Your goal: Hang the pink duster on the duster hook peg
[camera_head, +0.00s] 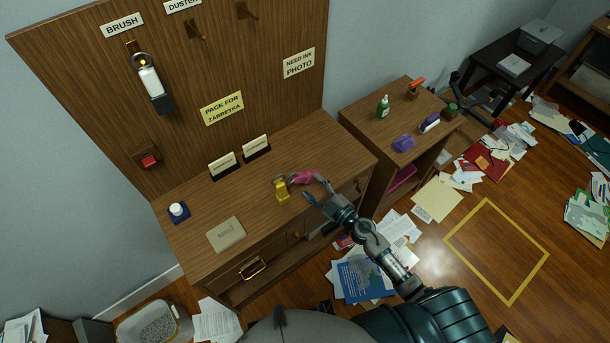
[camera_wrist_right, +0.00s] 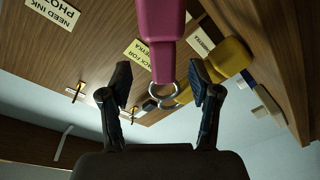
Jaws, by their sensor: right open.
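The pink duster (camera_head: 304,177) lies on the wooden desk near its right front edge, beside a yellow object (camera_head: 282,192). In the right wrist view the pink duster (camera_wrist_right: 158,30) has a metal ring at its end, and its handle reaches in between my fingers. My right gripper (camera_head: 317,192) is open at the duster, its fingers apart on either side (camera_wrist_right: 163,85); I see no grip. The duster hook peg (camera_head: 195,31) sticks out from the board below the "DUSTER" label (camera_head: 183,5) and is empty. My left gripper is not in view.
The board also holds a white-and-black brush (camera_head: 151,86) and another peg (camera_head: 245,10). Card holders (camera_head: 224,165), a notebook (camera_head: 226,234) and a blue-based item (camera_head: 178,211) occupy the desk. A side cabinet (camera_head: 365,123) stands right. Papers (camera_head: 362,277) litter the floor.

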